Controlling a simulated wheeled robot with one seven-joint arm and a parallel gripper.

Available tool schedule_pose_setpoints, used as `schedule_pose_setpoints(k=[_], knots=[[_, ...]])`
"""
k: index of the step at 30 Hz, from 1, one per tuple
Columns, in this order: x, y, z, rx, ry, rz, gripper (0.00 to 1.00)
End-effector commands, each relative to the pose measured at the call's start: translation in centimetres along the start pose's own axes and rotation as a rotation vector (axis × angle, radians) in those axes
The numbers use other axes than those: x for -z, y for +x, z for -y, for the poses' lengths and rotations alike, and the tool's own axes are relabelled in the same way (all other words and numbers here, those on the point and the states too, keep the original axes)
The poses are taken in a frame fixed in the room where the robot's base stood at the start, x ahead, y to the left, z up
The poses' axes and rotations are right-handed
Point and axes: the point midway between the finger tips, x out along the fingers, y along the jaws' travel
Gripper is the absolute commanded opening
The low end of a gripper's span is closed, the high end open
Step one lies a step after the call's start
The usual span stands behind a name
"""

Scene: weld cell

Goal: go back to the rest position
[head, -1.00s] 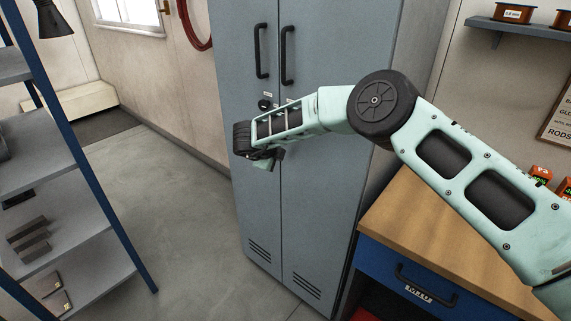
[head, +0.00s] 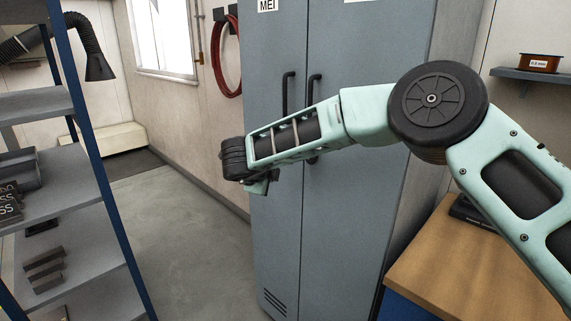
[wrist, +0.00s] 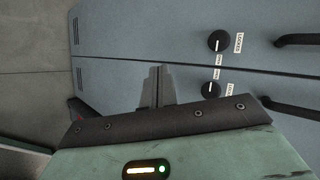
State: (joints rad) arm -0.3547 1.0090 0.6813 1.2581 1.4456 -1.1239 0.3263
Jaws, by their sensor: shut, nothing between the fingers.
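My arm reaches leftward across the head view, in front of the grey-blue cabinet, and ends in my gripper (head: 262,186). The fingers are small and partly hidden behind my wrist there. In the wrist view my gripper (wrist: 157,86) shows its fingers together, with nothing between them. It points toward the cabinet doors (wrist: 130,45); I cannot tell the exact gap, but no contact shows.
The tall two-door cabinet (head: 345,215) is shut; its dark knobs (wrist: 218,41) show in the wrist view. A shelf rack (head: 75,190) stands left, a wood-topped bench (head: 455,265) right. Open floor (head: 190,235) lies between rack and cabinet.

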Motion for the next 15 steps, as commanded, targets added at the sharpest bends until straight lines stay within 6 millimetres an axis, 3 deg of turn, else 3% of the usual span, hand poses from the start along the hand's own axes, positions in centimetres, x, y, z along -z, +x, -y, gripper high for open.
schedule_pose_setpoints(k=[1, 3, 5, 8, 11, 15], knots=[[-1.5, -2.4, 1.5, 0.054, -0.080, 0.104, 0.00], [-3.6, -6.0, 2.6, 0.124, -0.228, 0.267, 0.00], [-4.9, -9.2, 2.8, 0.177, -0.373, 0.400, 0.00], [-5.8, -14.7, 1.4, 0.237, -0.630, 0.598, 0.00], [-4.6, -19.7, -1.6, 0.262, -0.908, 0.765, 0.00], [0.6, -25.2, -7.7, 0.223, -1.312, 0.946, 0.00]])
